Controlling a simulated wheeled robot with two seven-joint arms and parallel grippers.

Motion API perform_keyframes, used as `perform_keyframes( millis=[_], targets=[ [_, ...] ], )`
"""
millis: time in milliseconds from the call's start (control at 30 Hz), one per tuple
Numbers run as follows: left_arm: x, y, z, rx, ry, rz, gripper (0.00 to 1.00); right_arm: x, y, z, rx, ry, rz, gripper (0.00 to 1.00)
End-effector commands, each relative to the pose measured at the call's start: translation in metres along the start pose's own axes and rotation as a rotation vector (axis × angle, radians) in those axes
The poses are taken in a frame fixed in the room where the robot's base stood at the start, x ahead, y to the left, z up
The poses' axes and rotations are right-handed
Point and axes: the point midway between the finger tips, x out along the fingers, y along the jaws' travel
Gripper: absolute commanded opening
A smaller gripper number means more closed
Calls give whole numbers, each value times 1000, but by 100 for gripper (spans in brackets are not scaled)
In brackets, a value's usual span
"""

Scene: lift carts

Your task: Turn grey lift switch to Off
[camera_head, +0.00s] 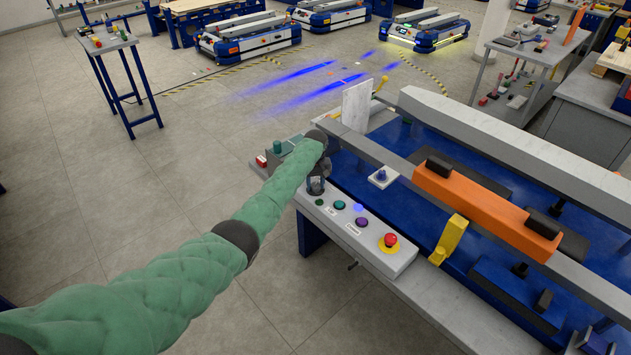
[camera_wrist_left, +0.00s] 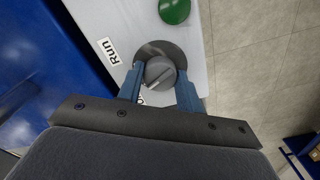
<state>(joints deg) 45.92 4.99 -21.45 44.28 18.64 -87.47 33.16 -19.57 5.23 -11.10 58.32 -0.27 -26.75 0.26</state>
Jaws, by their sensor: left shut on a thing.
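The grey lift switch (camera_wrist_left: 160,72) is a round knob on the light control panel (camera_wrist_left: 125,20), beside a "Run" label and a green button (camera_wrist_left: 174,10). A second label is mostly hidden below the knob. My left gripper (camera_wrist_left: 160,78) is shut on the knob, with one blue finger on each side of it. In the head view my left arm reaches in from the left, and the left gripper (camera_head: 316,185) is over the far left end of the panel; the switch is hidden there. My right gripper is not in view.
The panel carries several buttons and a red emergency stop (camera_head: 390,240) on a yellow base. An orange block (camera_head: 480,208) and a yellow bracket (camera_head: 450,238) are on the blue lift cart to the right. A small table (camera_head: 108,42) stands far left. Open floor lies left of the cart.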

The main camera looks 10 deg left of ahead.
Motion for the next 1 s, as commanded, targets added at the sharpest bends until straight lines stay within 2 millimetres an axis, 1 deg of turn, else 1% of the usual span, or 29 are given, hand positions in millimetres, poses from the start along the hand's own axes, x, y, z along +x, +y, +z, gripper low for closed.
perform_keyframes(
  millis=[100, 333, 767, 800, 867, 900, 1000],
  targets=[
    [-2, 1, 0, -49, 0, 1, 13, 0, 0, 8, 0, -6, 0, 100],
    [-1, 0, 0, -103, 1, 0, 13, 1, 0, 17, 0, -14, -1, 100],
    [-1, 0, -1, -114, 2, 0, 13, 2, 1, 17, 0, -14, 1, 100],
    [-1, 0, -1, -114, 2, 0, 38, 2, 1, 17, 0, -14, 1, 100],
    [-1, 0, -1, -113, 2, 0, 49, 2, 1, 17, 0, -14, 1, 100],
    [-1, 0, -1, -113, 2, 0, 57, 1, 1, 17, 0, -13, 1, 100],
    [-1, 0, 0, -113, 1, 0, 57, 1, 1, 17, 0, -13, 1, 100]
  ],
)
